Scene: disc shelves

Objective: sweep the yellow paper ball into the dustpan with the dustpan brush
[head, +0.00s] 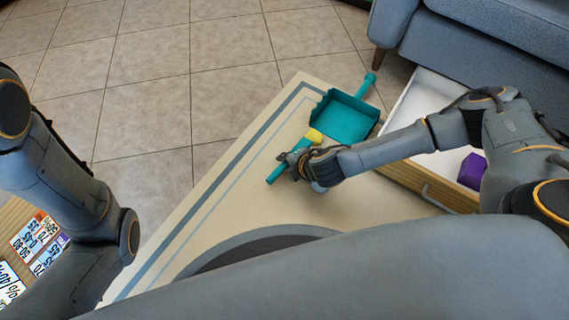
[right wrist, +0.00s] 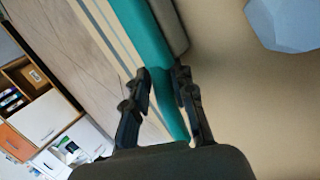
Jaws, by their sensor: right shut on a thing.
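The teal dustpan (head: 345,118) lies on the beige table with its handle pointing up and right. The yellow paper ball (head: 314,136) is just outside the dustpan's near-left edge. My right gripper (head: 298,162) is shut on the teal dustpan brush (head: 275,174), whose upper end is close to the ball; I cannot tell whether they touch. In the right wrist view the brush (right wrist: 150,45) runs between the two fingers (right wrist: 168,95). The ball cannot be made out there. My left arm shows at the left, but its gripper is out of view.
An open white drawer (head: 425,95) with a purple item (head: 472,170) is at the right. A blue-grey sofa (head: 480,50) stands behind. Tiled floor lies left.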

